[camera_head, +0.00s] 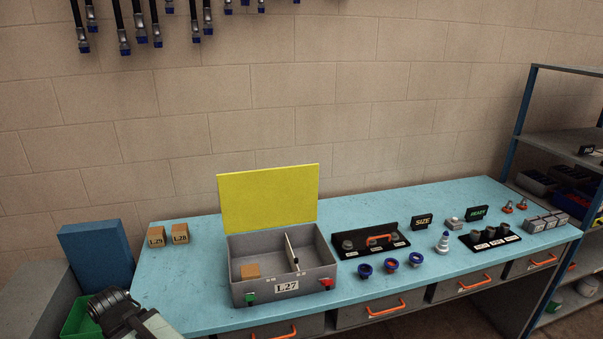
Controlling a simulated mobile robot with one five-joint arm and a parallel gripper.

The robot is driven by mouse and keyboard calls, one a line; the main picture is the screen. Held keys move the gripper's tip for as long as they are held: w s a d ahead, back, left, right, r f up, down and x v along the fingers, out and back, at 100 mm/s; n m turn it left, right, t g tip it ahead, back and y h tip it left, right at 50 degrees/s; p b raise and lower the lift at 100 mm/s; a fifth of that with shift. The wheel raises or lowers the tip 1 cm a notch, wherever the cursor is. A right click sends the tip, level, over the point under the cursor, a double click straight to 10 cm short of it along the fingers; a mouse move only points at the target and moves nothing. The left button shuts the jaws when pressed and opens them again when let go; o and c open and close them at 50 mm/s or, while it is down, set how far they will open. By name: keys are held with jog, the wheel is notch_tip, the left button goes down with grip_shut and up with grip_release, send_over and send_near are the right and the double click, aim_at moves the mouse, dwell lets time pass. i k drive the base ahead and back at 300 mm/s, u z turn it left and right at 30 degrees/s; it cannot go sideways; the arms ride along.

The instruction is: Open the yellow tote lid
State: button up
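The tote (285,288) is a grey box labelled L27 on the blue bench. Its yellow lid (268,198) stands raised, nearly upright, along the tote's back edge, so the inside shows. Inside are a tan block (250,271) at the left and an upright divider (292,251) right of the middle. A green latch (250,297) and a red latch (326,284) are on the front face. A dark and pale part, apparently of my arm, shows at the lower left, apart from the tote. No gripper fingers can be made out.
Two tan blocks (180,235) stand left of the tote on the bench (190,290). Right of it are a black tray (365,238), several blue ring fittings (391,264), a SIZE sign (422,222) and a READY sign (476,213). A green bin (80,318) is at lower left, shelves at right.

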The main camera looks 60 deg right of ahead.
aim_at(251, 201)
jog(key=z, duration=0.2)
jog(key=i, duration=1)
jog(key=u, duration=0.05)
